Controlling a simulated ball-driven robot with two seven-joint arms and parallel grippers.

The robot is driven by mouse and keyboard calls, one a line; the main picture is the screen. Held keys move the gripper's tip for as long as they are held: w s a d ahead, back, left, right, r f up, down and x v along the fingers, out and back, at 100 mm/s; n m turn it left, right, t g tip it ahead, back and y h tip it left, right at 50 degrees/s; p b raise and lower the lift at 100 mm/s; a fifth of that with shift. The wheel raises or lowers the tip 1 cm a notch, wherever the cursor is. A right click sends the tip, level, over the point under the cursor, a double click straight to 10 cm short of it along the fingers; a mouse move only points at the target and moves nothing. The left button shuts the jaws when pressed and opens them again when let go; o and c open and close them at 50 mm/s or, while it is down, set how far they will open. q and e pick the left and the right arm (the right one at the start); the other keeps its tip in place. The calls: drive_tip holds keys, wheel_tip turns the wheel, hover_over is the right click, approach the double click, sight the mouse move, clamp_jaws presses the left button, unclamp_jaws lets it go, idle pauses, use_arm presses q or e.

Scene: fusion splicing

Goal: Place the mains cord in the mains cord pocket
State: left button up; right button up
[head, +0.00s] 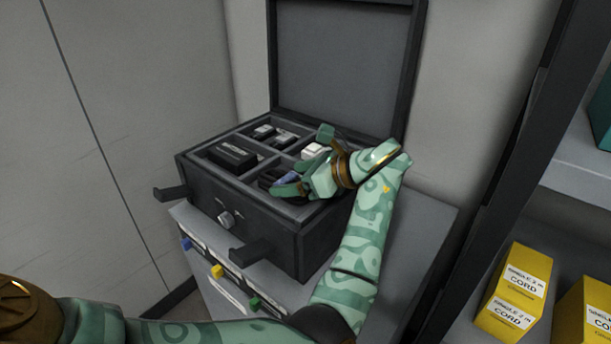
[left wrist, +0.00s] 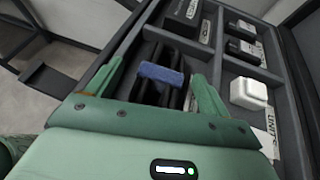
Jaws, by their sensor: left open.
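A dark coiled cord with a blue band (left wrist: 161,72), which looks like the mains cord, lies in a compartment of the open black case; the blue band also shows in the head view (head: 289,179). My left gripper (left wrist: 157,74) is open over that compartment, its green fingers on either side of the banded cord. In the head view the left gripper (head: 287,180) reaches into the case from the right and partly hides the cord and compartment. I cannot tell whether the fingers touch the cord. My right gripper is not in view.
The case (head: 250,222) stands on a grey cabinet, lid (head: 340,60) upright. Other compartments hold a black box (head: 232,155), smaller black items and a white block (left wrist: 250,93). Latches stick out in front. Yellow cord boxes (head: 515,292) stand on a shelf at the right.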

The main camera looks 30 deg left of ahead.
use_arm(q)
drive_tip(key=p+v, duration=0.4)
drive_tip(key=v, duration=0.8)
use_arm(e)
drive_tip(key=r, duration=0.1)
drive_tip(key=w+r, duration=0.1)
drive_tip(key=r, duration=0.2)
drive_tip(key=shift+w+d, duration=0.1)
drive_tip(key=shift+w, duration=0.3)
